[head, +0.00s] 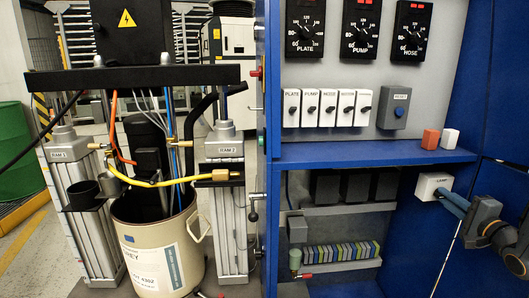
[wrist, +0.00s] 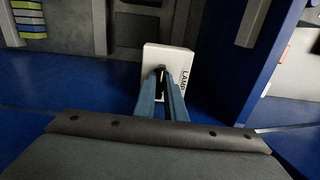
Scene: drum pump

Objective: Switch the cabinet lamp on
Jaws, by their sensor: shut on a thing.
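The lamp switch is a white box (head: 433,181) marked LAMP on the blue wall inside the lower right of the cabinet. In the wrist view the white box (wrist: 172,54) is straight ahead, with its label on the right side. My gripper (head: 441,194) reaches it from the right with two long blue fingers. In the wrist view the fingers (wrist: 164,80) are close together at the box face, shut on the dark switch lever (wrist: 160,76). The lever is mostly hidden between the fingertips, so I cannot tell its position.
Above the shelf are several white switches (head: 328,108), dials and a grey RESET box (head: 395,110). An orange block (head: 430,138) and a white block (head: 450,139) stand on the shelf edge (head: 370,157). A row of terminals (head: 340,253) sits lower left inside the cabinet.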

